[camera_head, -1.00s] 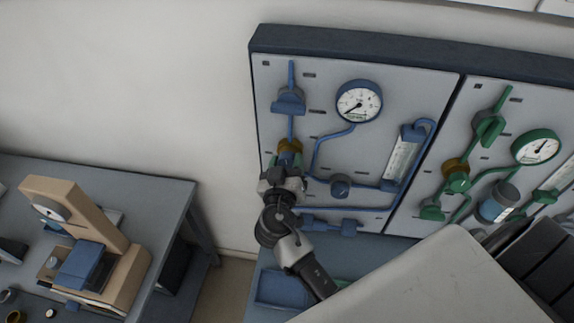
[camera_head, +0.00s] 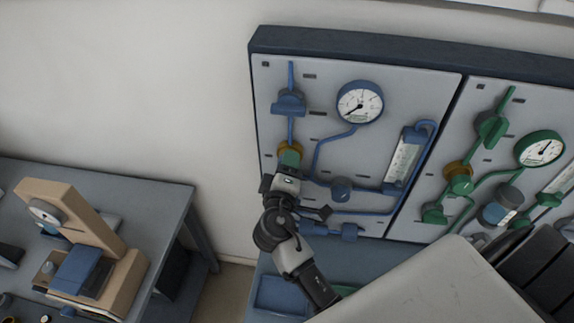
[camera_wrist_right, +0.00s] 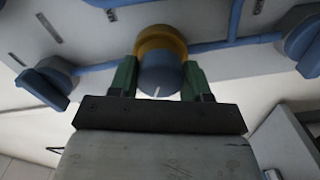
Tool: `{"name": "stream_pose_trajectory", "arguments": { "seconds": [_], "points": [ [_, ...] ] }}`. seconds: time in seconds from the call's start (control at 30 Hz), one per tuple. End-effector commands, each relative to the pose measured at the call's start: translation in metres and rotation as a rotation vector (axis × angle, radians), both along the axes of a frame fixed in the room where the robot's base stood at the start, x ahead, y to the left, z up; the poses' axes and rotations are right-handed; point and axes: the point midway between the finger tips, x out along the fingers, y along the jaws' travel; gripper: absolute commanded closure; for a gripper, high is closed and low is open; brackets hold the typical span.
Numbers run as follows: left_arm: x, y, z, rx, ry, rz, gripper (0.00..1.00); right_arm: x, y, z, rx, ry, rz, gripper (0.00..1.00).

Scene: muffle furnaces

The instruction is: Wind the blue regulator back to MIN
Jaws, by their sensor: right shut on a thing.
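The blue regulator is a blue knob (camera_wrist_right: 160,78) with a white pointer line and a brass collar, at the middle of the right wrist view. In the head view only its brass collar (camera_head: 289,150) shows above my gripper, on the blue half of the wall panel (camera_head: 390,75). My right gripper (camera_wrist_right: 160,82) has its green fingers on either side of the knob, shut on it; it also shows in the head view (camera_head: 288,166). The MIN marking is not readable. The blue gauge (camera_head: 360,102) has its needle pointing to the lower left. My left gripper is not in view.
A blue valve handle (camera_head: 289,103) sits above the regulator, and a small blue knob (camera_head: 341,188) and flowmeter (camera_head: 403,158) to its right. The green panel with its own regulator (camera_head: 461,184) is further right. A side table (camera_head: 150,200) stands at left.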

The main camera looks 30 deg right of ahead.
Motion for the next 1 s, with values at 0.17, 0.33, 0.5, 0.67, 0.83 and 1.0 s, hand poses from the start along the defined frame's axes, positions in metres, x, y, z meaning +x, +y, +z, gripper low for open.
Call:
{"name": "stream_pose_trajectory", "arguments": {
  "seconds": [0.17, 0.33, 0.5, 0.67, 0.83, 1.0],
  "points": [
    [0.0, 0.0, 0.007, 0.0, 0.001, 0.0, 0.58, 0.0, -0.001, 0.004, -0.131, 0.094, -0.002, 0.76],
    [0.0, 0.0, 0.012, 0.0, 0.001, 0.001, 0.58, 0.001, -0.001, 0.004, -0.241, 0.176, -0.004, 0.76],
    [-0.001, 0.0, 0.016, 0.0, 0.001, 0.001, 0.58, 0.001, -0.001, 0.004, -0.326, 0.239, -0.004, 0.76],
    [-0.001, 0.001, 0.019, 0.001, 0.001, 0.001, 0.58, 0.001, -0.001, 0.004, -0.38, 0.28, -0.004, 0.76],
    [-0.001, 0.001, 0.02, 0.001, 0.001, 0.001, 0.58, 0.001, -0.001, 0.003, -0.412, 0.303, -0.005, 0.76],
    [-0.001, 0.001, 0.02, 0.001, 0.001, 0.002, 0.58, 0.001, -0.001, 0.003, -0.424, 0.311, -0.006, 0.76]
  ]
}}
